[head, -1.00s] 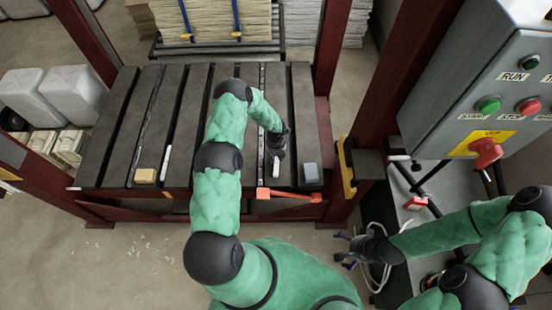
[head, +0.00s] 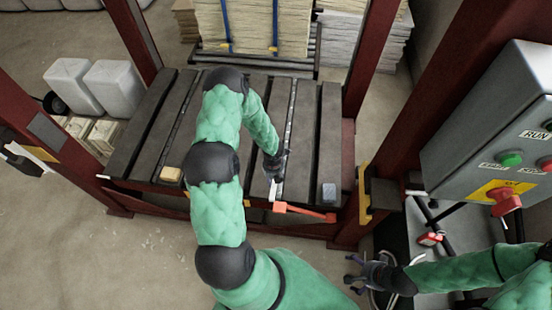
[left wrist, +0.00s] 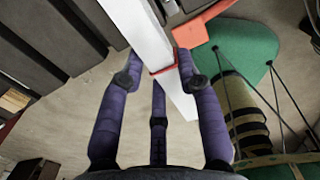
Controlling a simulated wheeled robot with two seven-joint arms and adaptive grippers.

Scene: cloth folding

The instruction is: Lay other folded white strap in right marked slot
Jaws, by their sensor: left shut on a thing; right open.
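My left gripper (head: 276,158) is shut on the folded white strap (head: 272,188), over the near right part of the slatted platform. In the left wrist view the strap (left wrist: 143,28) runs between the fingers of the gripper (left wrist: 162,82), with a red band (left wrist: 163,69) around it. The right marked slot (head: 288,125) is a dark gap with a pale strip along it; my left gripper is close to its near end. I cannot tell whether the strap touches the platform. My right gripper (head: 362,272) is open and empty, low beside the platform.
A yellowish block (head: 171,174) and a grey block (head: 329,193) sit near the platform's front edge. An orange bar (head: 306,212) lies along that edge by the strap. Red posts (head: 375,60) and a control box (head: 490,135) stand to the right.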

